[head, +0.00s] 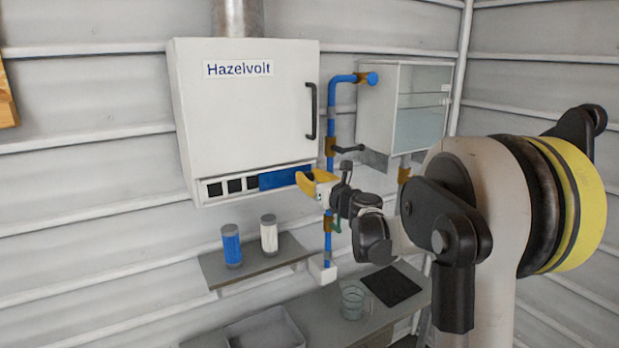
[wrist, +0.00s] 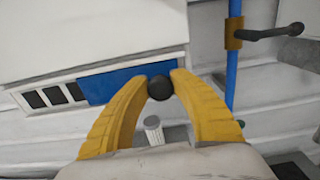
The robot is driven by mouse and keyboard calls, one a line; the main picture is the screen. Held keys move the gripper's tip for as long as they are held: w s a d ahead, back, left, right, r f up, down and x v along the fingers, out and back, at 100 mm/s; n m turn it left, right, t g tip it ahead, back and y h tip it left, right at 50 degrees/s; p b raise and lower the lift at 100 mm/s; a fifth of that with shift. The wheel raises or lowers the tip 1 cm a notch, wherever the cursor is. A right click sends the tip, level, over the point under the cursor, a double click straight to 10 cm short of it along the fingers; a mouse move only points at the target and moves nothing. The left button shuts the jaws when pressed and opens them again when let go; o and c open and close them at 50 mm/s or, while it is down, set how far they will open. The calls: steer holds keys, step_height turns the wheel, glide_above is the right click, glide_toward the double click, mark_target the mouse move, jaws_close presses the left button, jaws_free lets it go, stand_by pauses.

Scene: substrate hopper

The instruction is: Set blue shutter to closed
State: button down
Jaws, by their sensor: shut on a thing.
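The blue shutter (head: 281,178) is a flat blue panel low on the front of the white Hazelvolt box (head: 245,110). It covers the right part of the strip, and several dark square openings (head: 233,186) show uncovered to its left. The wrist view shows the blue shutter (wrist: 108,84) and the dark openings (wrist: 54,96) as well. My gripper (head: 306,183) is at the shutter's right end. In the wrist view my gripper (wrist: 163,86) has its yellow fingers shut on a round black knob (wrist: 160,89) at that end.
A blue pipe (head: 331,120) with a dark lever (head: 348,148) runs just right of the box. A glass-fronted cabinet (head: 393,110) hangs further right. Below, a shelf (head: 262,263) holds a blue canister (head: 231,246) and a white canister (head: 269,235).

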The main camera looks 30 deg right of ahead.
steer(key=a, duration=0.5)
steer(key=a+b, duration=0.1)
steer(key=a, duration=0.4)
steer(key=a+b, duration=0.1)
steer(key=a, duration=0.4)
steer(key=shift+s, duration=0.25)
steer(key=c, duration=1.4)
jaws_free()
steer(key=o, duration=0.3)
steer(key=shift+a, duration=0.25)
steer(key=shift+d, duration=0.15)
steer(key=shift+s, duration=0.2)
steer(key=s, duration=1.1)
steer(key=shift+s+d, duration=0.15)
steer(key=shift+s, duration=0.15)
